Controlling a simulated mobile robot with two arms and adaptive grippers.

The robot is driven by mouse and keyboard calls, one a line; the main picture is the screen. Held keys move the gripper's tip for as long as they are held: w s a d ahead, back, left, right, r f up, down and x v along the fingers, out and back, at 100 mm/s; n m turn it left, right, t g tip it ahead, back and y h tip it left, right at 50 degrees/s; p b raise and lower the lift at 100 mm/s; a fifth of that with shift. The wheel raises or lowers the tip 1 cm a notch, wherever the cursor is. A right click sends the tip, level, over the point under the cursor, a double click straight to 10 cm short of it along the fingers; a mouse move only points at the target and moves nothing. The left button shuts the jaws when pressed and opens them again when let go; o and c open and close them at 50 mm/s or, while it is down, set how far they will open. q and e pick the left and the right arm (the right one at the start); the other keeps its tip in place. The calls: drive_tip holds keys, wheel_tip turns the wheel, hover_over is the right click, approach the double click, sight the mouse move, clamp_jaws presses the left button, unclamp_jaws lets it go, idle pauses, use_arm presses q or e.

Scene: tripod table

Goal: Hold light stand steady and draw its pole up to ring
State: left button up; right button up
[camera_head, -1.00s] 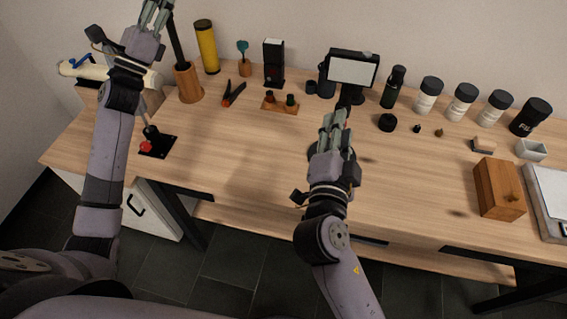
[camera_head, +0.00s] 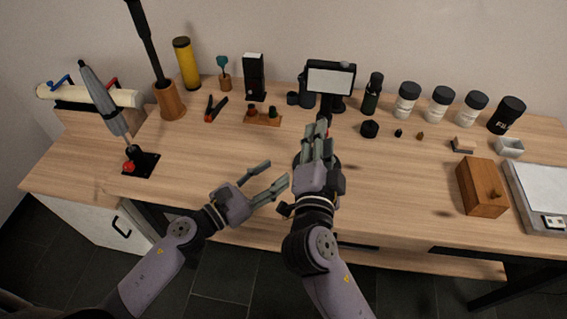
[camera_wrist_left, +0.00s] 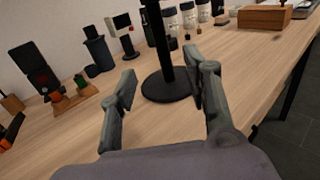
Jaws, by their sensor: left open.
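The light stand has a white-faced black panel (camera_head: 331,82) on top, in the middle of the head view. Its dark pole (camera_wrist_left: 158,45) and round black base (camera_wrist_left: 168,87) show in the left wrist view, the base flat on the table. My left gripper (camera_head: 279,172) is open and empty, low over the table's front edge, left of the base. In its wrist view (camera_wrist_left: 165,80) the pole and base appear between the spread fingers, farther ahead. My right gripper (camera_head: 319,138) is at the pole below the panel; its fingers hide the contact. A small red spot shows beside its fingertips.
Left of the stand are a small wooden rack (camera_head: 262,118), red-handled pliers (camera_head: 215,108) and a lever (camera_head: 105,100) on a black plate. Lidded jars (camera_head: 407,100) and a wooden box (camera_head: 482,187) are to the right.

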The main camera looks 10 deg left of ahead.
use_arm(q)
drive_tip(key=x, duration=1.7)
drive_tip(key=shift+w, duration=0.15)
drive_tip(key=shift+c, duration=0.2)
clamp_jaws()
